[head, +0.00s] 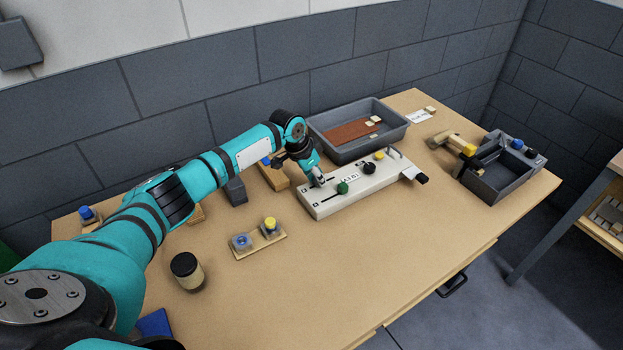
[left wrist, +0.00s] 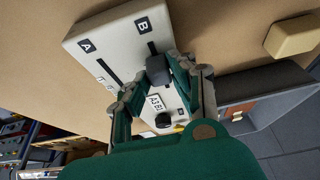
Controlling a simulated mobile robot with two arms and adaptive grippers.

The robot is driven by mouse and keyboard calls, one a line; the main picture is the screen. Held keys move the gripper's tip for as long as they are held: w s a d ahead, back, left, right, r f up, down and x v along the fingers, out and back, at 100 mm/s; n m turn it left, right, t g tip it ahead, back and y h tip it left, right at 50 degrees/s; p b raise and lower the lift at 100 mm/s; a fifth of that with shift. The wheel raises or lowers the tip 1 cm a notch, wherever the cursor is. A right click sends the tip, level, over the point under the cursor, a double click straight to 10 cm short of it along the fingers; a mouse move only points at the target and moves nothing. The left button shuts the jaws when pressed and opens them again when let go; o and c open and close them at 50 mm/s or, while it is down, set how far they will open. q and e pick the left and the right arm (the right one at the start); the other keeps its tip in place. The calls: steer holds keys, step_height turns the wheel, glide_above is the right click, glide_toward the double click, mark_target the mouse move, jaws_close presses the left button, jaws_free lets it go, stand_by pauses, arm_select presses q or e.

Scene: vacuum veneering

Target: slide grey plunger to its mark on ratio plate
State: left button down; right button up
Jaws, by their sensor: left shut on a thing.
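The ratio plate (head: 322,208) is a long white block on the table, with dark slots, knobs and a printed label. In the left wrist view the plate (left wrist: 82,62) shows slots marked A and B. The grey plunger (left wrist: 157,70) sits at slot B, between the fingers of my left gripper (left wrist: 160,82), which is shut on it. In the head view my left gripper (head: 316,180) is low over the plate's left part and hides the plunger. A green knob (head: 343,187) stands near the front slot. My right gripper is not in view.
A black knob (head: 369,167) and a yellow knob (head: 379,155) stand farther right on the plate. A grey tray (head: 397,130) with a brown sheet lies behind it.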

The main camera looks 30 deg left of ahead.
arm_select(q)
steer(key=shift+w+d, duration=0.15)
steer(key=shift+w, duration=0.1)
steer(key=c, duration=1.1)
jaws_free()
steer(key=shift+s, duration=0.1)
steer(key=v, duration=1.2)
